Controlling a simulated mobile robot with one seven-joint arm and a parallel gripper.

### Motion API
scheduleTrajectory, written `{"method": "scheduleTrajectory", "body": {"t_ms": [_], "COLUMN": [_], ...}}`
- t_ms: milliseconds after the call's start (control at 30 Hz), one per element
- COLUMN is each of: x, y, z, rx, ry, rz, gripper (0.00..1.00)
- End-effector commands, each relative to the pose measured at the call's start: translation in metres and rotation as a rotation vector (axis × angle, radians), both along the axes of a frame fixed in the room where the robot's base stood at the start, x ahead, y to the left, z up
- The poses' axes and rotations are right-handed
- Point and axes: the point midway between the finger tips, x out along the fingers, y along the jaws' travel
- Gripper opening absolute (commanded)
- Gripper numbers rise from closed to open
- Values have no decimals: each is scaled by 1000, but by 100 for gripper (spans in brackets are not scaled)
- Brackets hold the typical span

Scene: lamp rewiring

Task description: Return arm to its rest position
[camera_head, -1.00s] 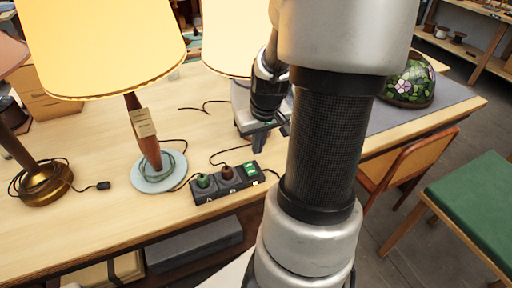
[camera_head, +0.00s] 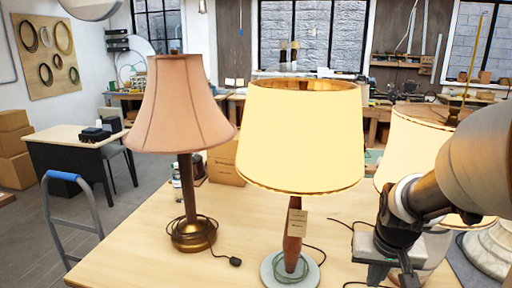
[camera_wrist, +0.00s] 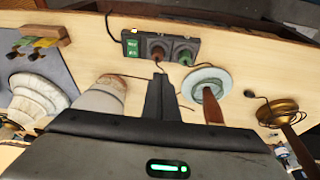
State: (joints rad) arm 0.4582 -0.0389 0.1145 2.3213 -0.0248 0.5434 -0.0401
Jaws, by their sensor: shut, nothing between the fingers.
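My gripper (camera_head: 392,276) is at the lower right in the head view, in front of the cream-shaded lamp (camera_head: 412,150) on the right. In the wrist view my gripper's fingers (camera_wrist: 160,88) are together and empty, pointing towards the black power strip (camera_wrist: 160,46). The strip holds a brown plug and a green plug, and a green switch shows at its end. The middle lamp (camera_head: 303,135) has a glowing yellow shade, a wooden stem with a tag, and a pale round base with coiled cord. The pink-shaded brass lamp (camera_head: 180,105) stands to its left.
The wooden table (camera_head: 135,255) carries the lamps. A loose plug (camera_head: 235,261) lies by the brass lamp. A cardboard box (camera_head: 224,164) stands behind. A blue-topped metal frame (camera_head: 72,205) is beside the table's left edge. A white ribbed base (camera_head: 490,250) is at the right.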

Motion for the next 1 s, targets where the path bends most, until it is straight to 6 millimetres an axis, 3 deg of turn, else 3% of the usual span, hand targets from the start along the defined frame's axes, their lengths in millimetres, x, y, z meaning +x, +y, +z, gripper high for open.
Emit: {"method": "scheduleTrajectory", "body": {"t_ms": [200,400,600,800,1000], "x": [-8,-45,-88,-113,-115], "y": [57,93,122,134,135], "z": [41,88,121,132,132], "rx": [30,36,20,11,9], "ry": [-84,-128,-166,-181,-180], "rz": [3,98,222,287,293], "gripper": [0,0,0,0,0]}}
